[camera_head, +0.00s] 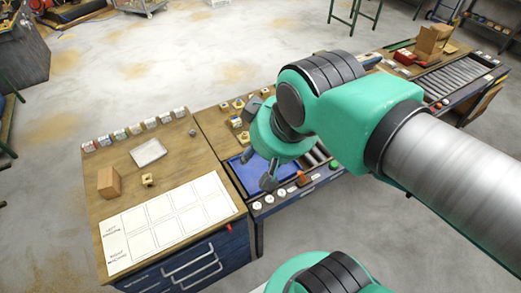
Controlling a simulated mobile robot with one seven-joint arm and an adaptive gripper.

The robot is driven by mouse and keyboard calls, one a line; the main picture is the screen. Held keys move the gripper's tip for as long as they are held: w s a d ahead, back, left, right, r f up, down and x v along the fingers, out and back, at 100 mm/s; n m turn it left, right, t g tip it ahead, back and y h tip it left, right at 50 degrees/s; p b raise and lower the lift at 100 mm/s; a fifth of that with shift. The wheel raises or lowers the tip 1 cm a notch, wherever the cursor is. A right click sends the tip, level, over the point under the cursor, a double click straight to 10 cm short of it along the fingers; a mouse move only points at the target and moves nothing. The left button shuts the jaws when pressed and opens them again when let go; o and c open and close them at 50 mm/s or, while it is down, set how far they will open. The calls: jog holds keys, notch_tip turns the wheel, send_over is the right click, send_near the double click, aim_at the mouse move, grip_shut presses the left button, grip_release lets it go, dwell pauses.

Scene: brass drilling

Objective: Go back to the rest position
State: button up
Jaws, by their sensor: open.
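My gripper (258,169) is in the middle of the view, at the end of my green and grey arm. Its dark fingers point down over a blue tray (236,185) on the workbench. The fingers are apart, and nothing shows between them. My own arm hides part of the bench behind it. I cannot tell the exact height of the fingers above the tray.
The left wooden table (95,205) holds a white printed sheet (165,217), a cardboard box (109,183), a brass part (148,180), a metal tray (148,152) and a row of small boxes. Brass pieces (238,103) lie behind my gripper. Rollers (455,80) and boxes stand at right.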

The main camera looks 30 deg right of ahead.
notch_tip(320, 180, down, 11)
jog(key=b, duration=1.1)
jog(key=shift+f, duration=0.2)
